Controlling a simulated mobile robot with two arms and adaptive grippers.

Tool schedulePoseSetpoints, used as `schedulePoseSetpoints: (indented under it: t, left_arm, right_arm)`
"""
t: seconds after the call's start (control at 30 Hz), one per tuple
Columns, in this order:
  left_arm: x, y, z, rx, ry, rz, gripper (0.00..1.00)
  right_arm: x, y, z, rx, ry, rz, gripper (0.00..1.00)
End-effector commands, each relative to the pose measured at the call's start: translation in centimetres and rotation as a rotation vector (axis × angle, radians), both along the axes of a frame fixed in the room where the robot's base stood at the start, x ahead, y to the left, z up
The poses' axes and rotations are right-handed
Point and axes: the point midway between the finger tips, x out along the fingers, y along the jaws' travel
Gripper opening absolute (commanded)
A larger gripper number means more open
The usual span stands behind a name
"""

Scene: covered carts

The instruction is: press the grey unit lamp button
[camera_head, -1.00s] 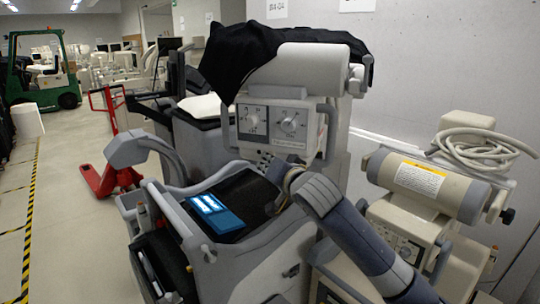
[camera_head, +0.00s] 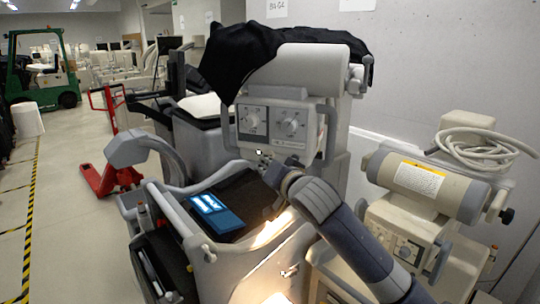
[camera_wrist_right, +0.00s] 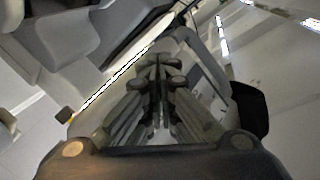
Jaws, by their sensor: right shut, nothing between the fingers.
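The grey unit (camera_head: 228,184) is a wheeled cart with a pale control box (camera_head: 272,128) bearing two dials, under a thick horizontal cylinder. A row of small dark and light details runs along the box's lower edge; I cannot single out the lamp button there. My right arm comes in from the lower right, and its gripper (camera_head: 272,170) is just below the box. Its tips are small and partly lost against the dark cart, so contact is unclear. In the right wrist view the fingers (camera_wrist_right: 158,68) are together and empty. My left gripper is not in view.
A blue-screened tablet (camera_head: 214,213) lies on the cart's top. A beige unit with a cylinder (camera_head: 425,185) and coiled hose stands right, close to my arm. Open floor lies left, beyond a red pallet jack (camera_head: 97,180).

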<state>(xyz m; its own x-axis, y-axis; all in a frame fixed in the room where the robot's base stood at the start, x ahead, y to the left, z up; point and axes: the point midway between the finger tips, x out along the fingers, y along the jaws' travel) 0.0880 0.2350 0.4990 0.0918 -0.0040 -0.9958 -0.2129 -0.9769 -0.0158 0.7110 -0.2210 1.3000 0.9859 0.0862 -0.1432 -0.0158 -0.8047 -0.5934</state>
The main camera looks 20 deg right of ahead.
Motion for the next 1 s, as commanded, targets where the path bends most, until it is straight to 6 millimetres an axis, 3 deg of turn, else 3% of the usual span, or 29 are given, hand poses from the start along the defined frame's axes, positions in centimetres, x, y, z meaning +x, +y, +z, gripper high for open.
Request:
schedulePoseSetpoints:
  t: [0.27,0.7,1.0]
  left_arm:
    - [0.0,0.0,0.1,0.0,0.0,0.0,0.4]
    - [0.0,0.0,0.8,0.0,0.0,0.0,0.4]
    - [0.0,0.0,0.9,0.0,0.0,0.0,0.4]
  right_arm:
    - [-0.2,0.3,0.0,0.0,0.001,0.002,0.0]
    - [-3.4,3.0,0.0,0.001,0.002,0.002,0.0]
    - [-3.8,3.2,-0.1,0.0,0.001,0.001,0.0]
